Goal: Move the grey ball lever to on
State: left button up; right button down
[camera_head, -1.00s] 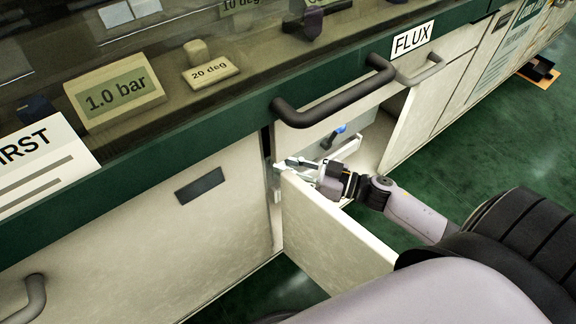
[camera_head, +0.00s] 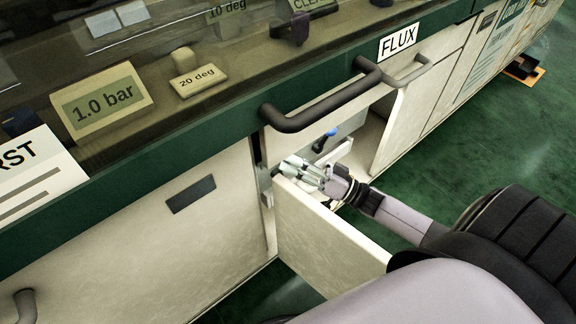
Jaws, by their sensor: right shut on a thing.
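My right gripper (camera_head: 287,168) reaches over the open cabinet door (camera_head: 330,240) into the cabinet under the FLUX label. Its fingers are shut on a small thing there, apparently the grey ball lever. The fingers cover it, so its ball and its angle do not show clearly. A separate lever with a blue tip (camera_head: 333,132) and dark stem stands just behind the gripper, apart from it. My left gripper is not in view.
A dark rail handle (camera_head: 320,105) runs above the opening. The open door stands close under my right wrist. A second door (camera_head: 392,130) stands open to the right. Green floor (camera_head: 450,160) is free on the right.

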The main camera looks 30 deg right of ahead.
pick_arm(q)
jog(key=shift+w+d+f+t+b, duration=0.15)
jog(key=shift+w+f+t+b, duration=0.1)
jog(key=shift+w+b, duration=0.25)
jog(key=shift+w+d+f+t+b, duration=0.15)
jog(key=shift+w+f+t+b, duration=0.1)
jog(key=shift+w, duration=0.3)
pick_arm(e)
jog(key=shift+w+d+f+m+t+h, duration=0.1)
jog(key=shift+d+f+m+t+h, duration=0.1)
jog(key=shift+d+m+t, duration=0.45)
jog(key=shift+d+f+m+t+h, duration=0.2)
jog(key=shift+m+t, duration=0.15)
jog(key=shift+m, duration=0.65)
jog(key=shift+w+d+f+m+t+h, duration=0.1)
jog(key=shift+d+f+m+t+h, duration=0.1)
jog(key=shift+d+m+t, duration=0.45)
jog(key=shift+a, duration=0.25)
jog(key=shift+m, duration=0.3)
jog(key=c, duration=1.3)
grip_release()
jog(key=shift+s, duration=0.15)
jog(key=v, duration=1.2)
jog(key=shift+d+r, duration=0.1)
jog(key=shift+d, duration=0.05)
